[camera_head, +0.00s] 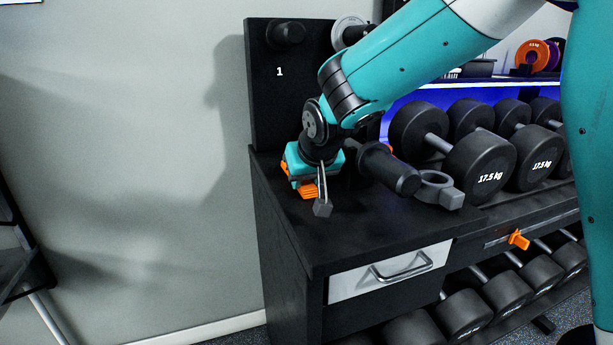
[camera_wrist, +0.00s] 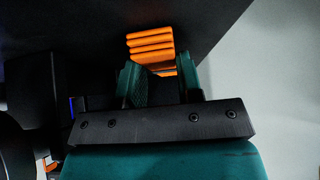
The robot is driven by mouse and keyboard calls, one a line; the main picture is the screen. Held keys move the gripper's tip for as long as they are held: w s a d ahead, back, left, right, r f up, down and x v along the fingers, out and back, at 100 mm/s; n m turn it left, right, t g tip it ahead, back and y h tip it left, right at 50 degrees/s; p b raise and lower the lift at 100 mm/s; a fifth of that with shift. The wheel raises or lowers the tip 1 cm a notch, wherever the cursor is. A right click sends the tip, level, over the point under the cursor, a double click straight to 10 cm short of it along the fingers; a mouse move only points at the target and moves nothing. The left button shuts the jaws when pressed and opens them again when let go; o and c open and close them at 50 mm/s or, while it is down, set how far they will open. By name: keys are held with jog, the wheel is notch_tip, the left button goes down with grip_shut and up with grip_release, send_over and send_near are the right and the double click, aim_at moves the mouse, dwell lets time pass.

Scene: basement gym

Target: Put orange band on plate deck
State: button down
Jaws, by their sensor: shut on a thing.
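The orange band (camera_head: 308,191) is a small ridged orange bundle at the left of the black cabinet top, which looks like the plate deck (camera_head: 350,236). My gripper (camera_head: 312,180) points down there and is shut on the band. In the wrist view the band (camera_wrist: 150,42) shows as stacked orange folds between and beyond the teal fingers (camera_wrist: 165,82). The band is over or on the deck near its left edge; I cannot tell whether it touches the surface. Part of it is hidden by the fingers.
A small grey block with thin rods (camera_head: 322,208) is beside my gripper. A black cylinder (camera_head: 390,168) and grey collar (camera_head: 440,190) lie to the right. An upright black board (camera_head: 278,95) stands behind. The deck's front is clear. Dumbbells (camera_head: 480,165) fill the rack at right.

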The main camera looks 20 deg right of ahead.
jog(key=c, duration=0.8)
grip_release()
jog(key=shift+f, duration=0.1)
jog(key=shift+r+p, duration=0.3)
jog(key=shift+r, duration=0.05)
jog(key=p+v, duration=0.2)
jog(key=v, duration=1)
jog(key=s+a+f+n+g, duration=0.1)
jog(key=s, duration=0.2)
jog(key=s+a+f+n+g+y, duration=0.1)
jog(key=s+f, duration=0.1)
jog(key=s, duration=0.2)
jog(key=s+a+f+n+g+y, duration=0.1)
jog(key=s, duration=0.3)
jog(key=shift+f, duration=0.4)
jog(key=s+f+n+g, duration=0.1)
jog(key=s, duration=0.3)
jog(key=s+a+n+g+y, duration=0.1)
jog(key=s+g, duration=0.1)
jog(key=s, duration=0.2)
jog(key=s+a+f+n+g+y, duration=0.1)
jog(key=s+n, duration=0.1)
jog(key=s, duration=0.2)
jog(key=shift+s+f, duration=0.3)
jog(key=shift+f, duration=0.05)
jog(key=shift+r, duration=0.1)
